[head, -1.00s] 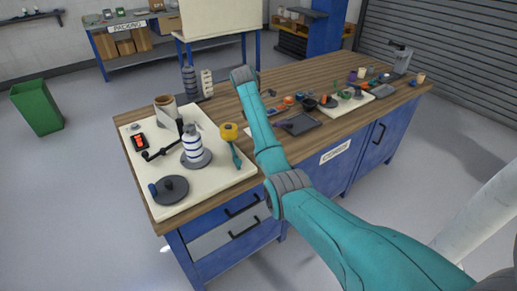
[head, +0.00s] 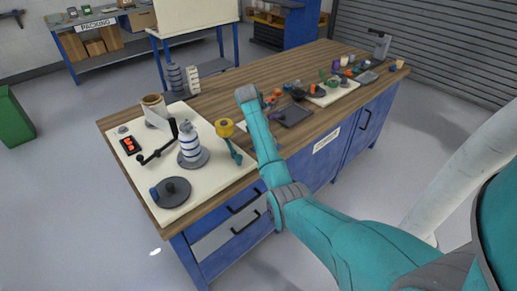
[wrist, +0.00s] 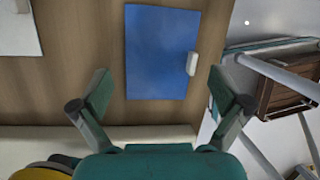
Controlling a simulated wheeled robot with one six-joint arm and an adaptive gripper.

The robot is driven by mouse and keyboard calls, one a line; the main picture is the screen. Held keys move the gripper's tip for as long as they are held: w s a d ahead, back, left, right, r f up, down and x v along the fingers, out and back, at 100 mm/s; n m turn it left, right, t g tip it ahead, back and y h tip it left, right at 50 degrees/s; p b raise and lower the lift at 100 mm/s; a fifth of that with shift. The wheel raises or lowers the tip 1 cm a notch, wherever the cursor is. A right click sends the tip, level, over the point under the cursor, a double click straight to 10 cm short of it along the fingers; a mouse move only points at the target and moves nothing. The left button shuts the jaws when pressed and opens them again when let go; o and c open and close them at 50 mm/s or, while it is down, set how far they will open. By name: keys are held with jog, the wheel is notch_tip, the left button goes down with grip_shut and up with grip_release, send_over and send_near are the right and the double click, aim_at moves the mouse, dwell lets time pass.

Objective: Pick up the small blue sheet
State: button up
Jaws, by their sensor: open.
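The small blue sheet (wrist: 155,55) lies flat on the wooden worktop in the wrist view, near the table's edge. A small white block (wrist: 191,63) sits on its right side. My gripper (wrist: 160,88) is open and empty, its fingers spread wide to the left and right of the sheet's near end. I cannot tell how high the fingers are above the sheet. In the head view my arm hides most of the area around the sheet, and my gripper cannot be made out there.
A dark tray (head: 292,115) lies right of my arm. The table edge drops to floor on the wrist view's right.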

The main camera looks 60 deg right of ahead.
jog(key=shift+s+d+f, duration=0.1)
jog(key=shift+d+f, duration=0.15)
jog(key=shift+f, duration=0.4)
jog(key=shift+c, duration=0.3)
jog(key=shift+a, duration=0.1)
grip_shut()
